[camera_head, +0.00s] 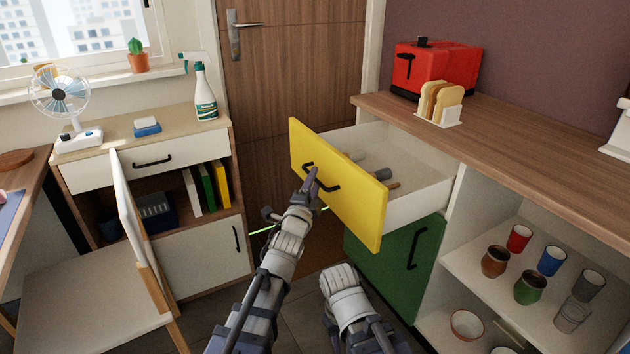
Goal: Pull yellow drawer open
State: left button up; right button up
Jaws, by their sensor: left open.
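The yellow drawer (350,200) stands pulled out from under the wooden counter, with its white inside and a few utensils showing. Its black handle (328,182) is on the yellow front. My left gripper (311,182) is at the left end of the handle, overlapping it in the picture. It is open; whether it touches the handle I cannot tell. My right arm shows at the bottom middle, but its gripper cannot be made out.
A green cabinet door (402,270) is shut below the drawer. Open shelves with cups (530,287) are at the right. A chair (95,290) stands at the lower left. A red toaster (436,68) and a toast rack (440,103) stand on the counter.

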pick_arm(q)
jog(key=r+v, duration=0.1)
jog(key=v, duration=0.5)
jog(key=shift+s+f+b, duration=0.4)
jog(key=shift+f+b, duration=0.05)
jog(key=shift+f, duration=0.1)
jog(key=s+a+f+n+g+y+p, duration=0.15)
jog(key=f+n+g, duration=0.25)
jog(key=f, duration=0.4)
jog(key=s+f+n+g+y+b, duration=0.1)
jog(key=s+f+n+g+y, duration=0.3)
jog(key=f, duration=0.4)
jog(key=s+a+f+n+g+p, duration=0.1)
jog(key=s+f+n+g, duration=0.4)
jog(key=s, duration=0.4)
jog(key=s+f+n+g, duration=0.2)
jog(key=s+g, duration=0.4)
jog(key=s, duration=0.4)
notch_tip(320, 180, up, 38)
jog(key=p, duration=3.8)
